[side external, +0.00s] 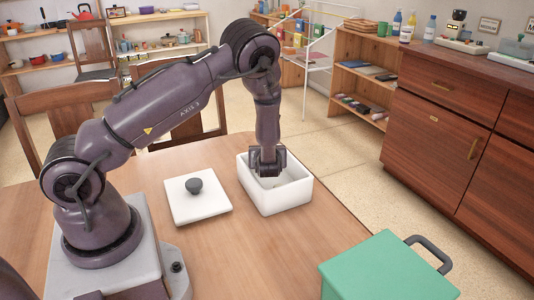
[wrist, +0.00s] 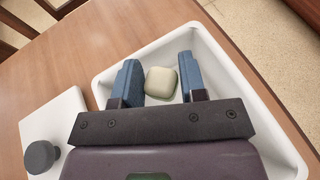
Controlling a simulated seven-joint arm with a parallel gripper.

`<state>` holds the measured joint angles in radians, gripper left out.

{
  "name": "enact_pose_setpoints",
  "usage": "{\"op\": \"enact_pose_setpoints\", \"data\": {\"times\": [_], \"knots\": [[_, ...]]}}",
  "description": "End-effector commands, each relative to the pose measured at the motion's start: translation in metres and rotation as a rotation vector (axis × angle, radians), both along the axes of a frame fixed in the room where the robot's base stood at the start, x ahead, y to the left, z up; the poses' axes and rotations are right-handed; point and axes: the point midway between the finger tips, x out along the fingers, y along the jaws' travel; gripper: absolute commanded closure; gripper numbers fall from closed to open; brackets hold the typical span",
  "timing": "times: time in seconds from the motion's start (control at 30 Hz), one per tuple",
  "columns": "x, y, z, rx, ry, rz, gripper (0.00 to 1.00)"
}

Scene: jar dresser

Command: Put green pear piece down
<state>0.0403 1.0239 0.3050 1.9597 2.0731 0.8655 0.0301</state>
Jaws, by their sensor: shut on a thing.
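The green pear piece (wrist: 161,84) is a small rounded block, pale cream on top with a greenish lower edge. In the wrist view it sits between the two blue fingers of my gripper (wrist: 159,68), which is shut on it. The piece and fingers are inside the outline of an open white square container (wrist: 107,78). In the side view my gripper (side external: 267,172) points down into this container (side external: 287,200), its fingers below the rim. The piece cannot be made out there. I cannot tell whether it touches the container floor.
A white square lid (side external: 198,209) with a dark knob lies on the wooden table left of the container. A green box with a grey handle (side external: 385,270) stands at the front right. A wooden dresser (side external: 450,130) stands beyond the table, to the right.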

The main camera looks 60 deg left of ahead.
Motion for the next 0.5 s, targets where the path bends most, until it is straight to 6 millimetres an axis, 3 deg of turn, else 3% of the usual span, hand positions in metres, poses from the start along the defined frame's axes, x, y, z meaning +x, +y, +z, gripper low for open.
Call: {"op": "enact_pose_setpoints", "data": {"times": [0.07, 0.17, 0.5], "knots": [[0.0003, 0.0000, -0.0004, 0.000, -0.002, -0.001, 0.84], [0.0003, -0.0001, -0.0001, 0.000, -0.002, -0.001, 0.99], [0.0002, -0.0001, -0.0084, 0.000, 0.000, -0.001, 1.00]]}}
